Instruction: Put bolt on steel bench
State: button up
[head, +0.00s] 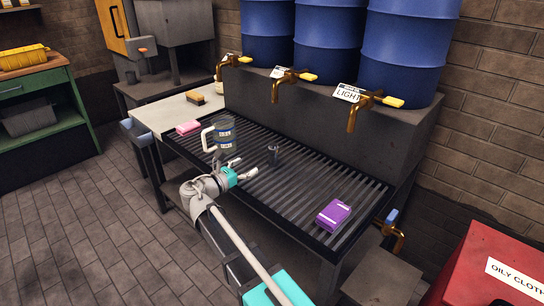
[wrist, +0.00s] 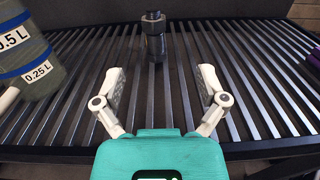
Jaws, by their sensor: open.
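A dark bolt (head: 272,155) stands upright on the black slatted grate (head: 290,182), in the middle of the bench in the head view. In the wrist view the bolt (wrist: 154,38) stands straight ahead, beyond the fingertips and slightly left of centre. My gripper (head: 243,167) is open and empty, low over the grate's front side, to the left of the bolt and apart from it. In the wrist view its two fingers (wrist: 163,84) are spread wide with only slats between them. I cannot tell which surface is the steel bench.
A measuring jug (head: 222,134) stands left of the bolt, close to my gripper. A purple box (head: 334,214) lies right. Brass taps (head: 291,76) overhang the back.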

aim_at(269, 150)
jog(key=shift+w, duration=0.15)
jog(key=shift+x, duration=3.95)
jog(key=shift+a, duration=0.1)
jog(key=shift+w, duration=0.15)
jog(key=shift+x, duration=2.55)
jog(key=shift+w+a, duration=0.1)
jog(key=shift+a, duration=0.05)
grip_shut()
